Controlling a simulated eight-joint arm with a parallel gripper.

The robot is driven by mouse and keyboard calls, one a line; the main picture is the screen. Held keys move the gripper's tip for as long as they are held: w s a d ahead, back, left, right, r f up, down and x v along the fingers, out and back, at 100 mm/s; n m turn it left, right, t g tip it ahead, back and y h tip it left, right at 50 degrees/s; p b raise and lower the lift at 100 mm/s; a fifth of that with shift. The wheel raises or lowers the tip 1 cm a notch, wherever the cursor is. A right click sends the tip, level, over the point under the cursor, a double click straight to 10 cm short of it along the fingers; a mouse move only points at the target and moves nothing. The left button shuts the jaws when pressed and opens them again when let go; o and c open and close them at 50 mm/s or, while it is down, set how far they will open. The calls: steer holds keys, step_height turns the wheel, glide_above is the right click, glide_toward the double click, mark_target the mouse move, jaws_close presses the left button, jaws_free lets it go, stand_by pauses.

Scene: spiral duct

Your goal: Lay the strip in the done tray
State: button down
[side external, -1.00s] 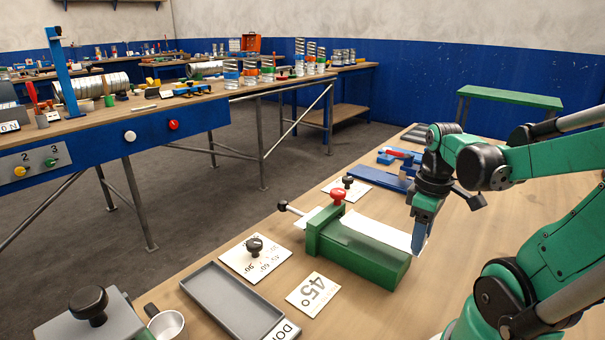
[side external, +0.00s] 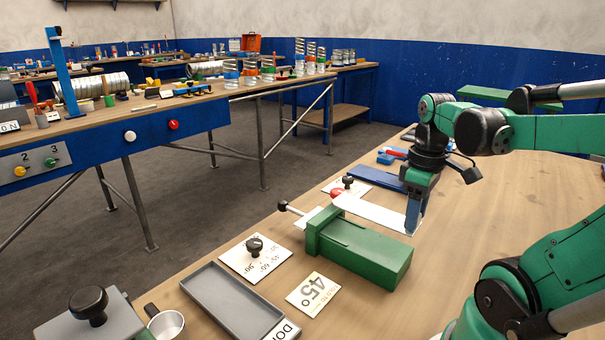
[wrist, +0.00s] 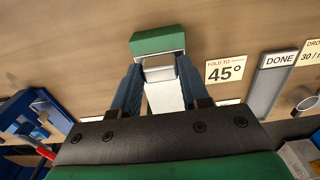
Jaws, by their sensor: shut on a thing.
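The pale metal strip (side external: 370,211) is held between the fingers of my gripper (side external: 413,214), close to the green folding block (side external: 358,248).
A 45° card (side external: 313,294) lies between block and tray. An angle card with a black knob (side external: 255,250) is behind it. A metal cup (side external: 166,324) and grey box (side external: 88,322) stand left of the tray. A blue tool (side external: 376,179) lies behind the strip.

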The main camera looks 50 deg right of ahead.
steer(key=w+a+f, duration=0.1)
steer(key=w+a, duration=0.7)
steer(key=w, duration=0.2)
steer(key=w+a+f, duration=0.2)
steer(key=a, duration=0.6)
steer(key=w+a+f, duration=0.1)
steer(key=w+a, duration=0.1)
steer(key=a, duration=0.6)
steer(key=shift+s+d+f, duration=0.1)
steer(key=shift+d+f, duration=0.05)
steer(key=shift+f, duration=1.75)
steer(key=shift+s+d+f, duration=0.1)
steer(key=shift+d+f, duration=0.05)
steer(key=shift+f, duration=1.7)
jaws_free()
